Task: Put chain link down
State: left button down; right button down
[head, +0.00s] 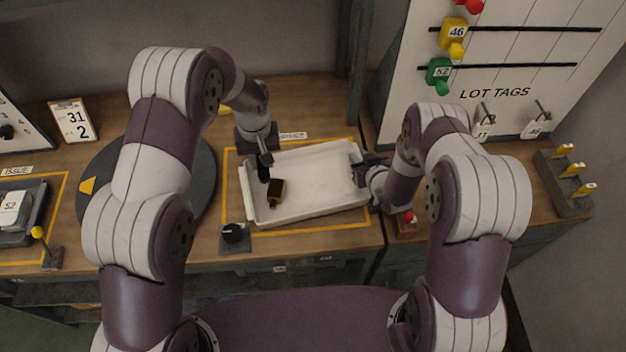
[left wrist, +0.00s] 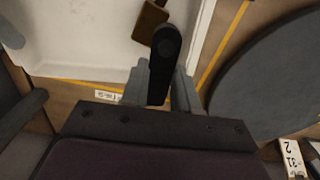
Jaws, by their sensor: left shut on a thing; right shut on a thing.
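My left gripper (head: 264,160) is shut on the black chain link (head: 263,173), above the left part of the white tray (head: 322,178). In the left wrist view the chain link (left wrist: 166,55) is a long dark piece with a rounded end, between the fingers (left wrist: 163,85). A brown block (head: 277,192) is just beside and below it in the tray; it also shows in the left wrist view (left wrist: 150,20). My right gripper (head: 358,168) is at the tray's right wall and appears shut on its rim; the fingertips are partly hidden.
A round dark turntable (head: 205,185) with a yellow mark lies left of the tray. A black knob (head: 233,233) sits in front of it, and a red button (head: 409,216) is at right. The tray's middle is bare. A lot tags board (head: 495,95) stands behind right.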

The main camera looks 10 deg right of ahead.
pick_arm(q)
send_over(317, 184)
pick_arm(e)
jog(key=shift+d, duration=0.1)
pick_arm(q)
jog(key=shift+n, duration=0.4)
notch_tip(317, 184, down, 9)
jog(key=shift+w+f, duration=0.1)
jog(key=shift+f, duration=0.15)
jog(key=c, duration=0.8)
grip_release()
jog(key=shift+f, duration=0.15)
jog(key=shift+c, duration=0.2)
